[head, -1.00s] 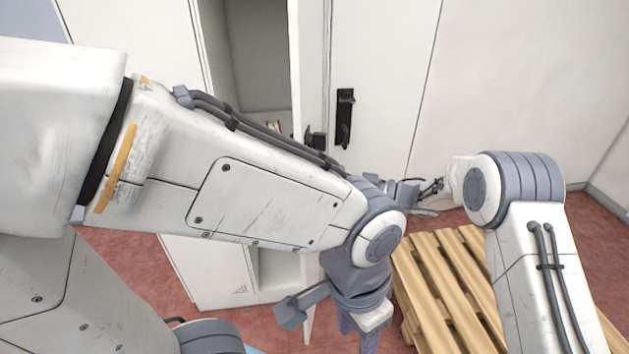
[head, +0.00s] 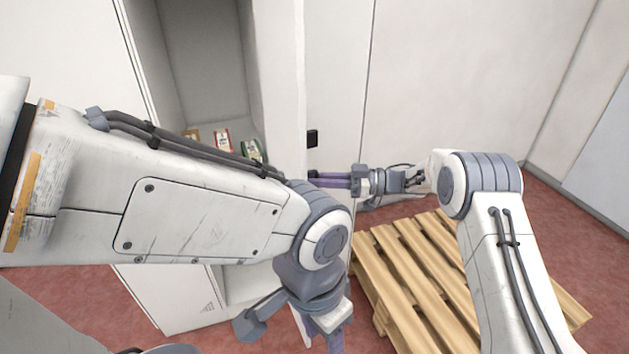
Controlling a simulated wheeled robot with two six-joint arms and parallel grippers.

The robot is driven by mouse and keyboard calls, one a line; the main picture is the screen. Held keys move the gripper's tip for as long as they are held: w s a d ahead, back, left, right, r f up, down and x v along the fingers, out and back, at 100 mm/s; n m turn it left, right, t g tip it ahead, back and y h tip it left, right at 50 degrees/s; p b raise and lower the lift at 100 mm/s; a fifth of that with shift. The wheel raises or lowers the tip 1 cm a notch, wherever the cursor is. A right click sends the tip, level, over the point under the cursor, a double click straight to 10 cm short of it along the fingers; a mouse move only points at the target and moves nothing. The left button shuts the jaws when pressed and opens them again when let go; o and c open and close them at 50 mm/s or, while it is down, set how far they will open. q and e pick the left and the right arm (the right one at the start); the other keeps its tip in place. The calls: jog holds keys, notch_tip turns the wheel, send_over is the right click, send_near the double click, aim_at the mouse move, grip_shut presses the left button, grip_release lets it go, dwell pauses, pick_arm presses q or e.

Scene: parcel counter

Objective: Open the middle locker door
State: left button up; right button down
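The locker cabinet's compartment (head: 200,60) stands open, with grey inner walls. The white door (head: 278,70) at its right side is swung out, and a small black handle (head: 312,138) sticks out from its edge. Its lower part is hidden behind my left arm. My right gripper (head: 318,179) points left, its purple fingers beside the door's outer side just below the handle. I cannot tell if they touch it or how far apart they are. My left gripper (head: 329,338) points down in front of the cabinet, its fingertips mostly out of view.
Several small packets (head: 221,138) stand inside the compartment. A wooden pallet (head: 418,265) lies on the red floor under my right arm. A white wall (head: 460,80) is behind. A white lower cabinet front (head: 172,300) shows below my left arm.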

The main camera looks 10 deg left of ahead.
jog(key=shift+w+a+r, duration=0.1)
jog(key=shift+r, duration=0.1)
jog(key=c, duration=1.2)
grip_release()
jog(key=shift+o, duration=0.2)
jog(key=shift+f, duration=0.1)
jog(key=w+d+b, duration=0.1)
jog(key=d, duration=0.9)
jog(key=shift+w+d, duration=0.2)
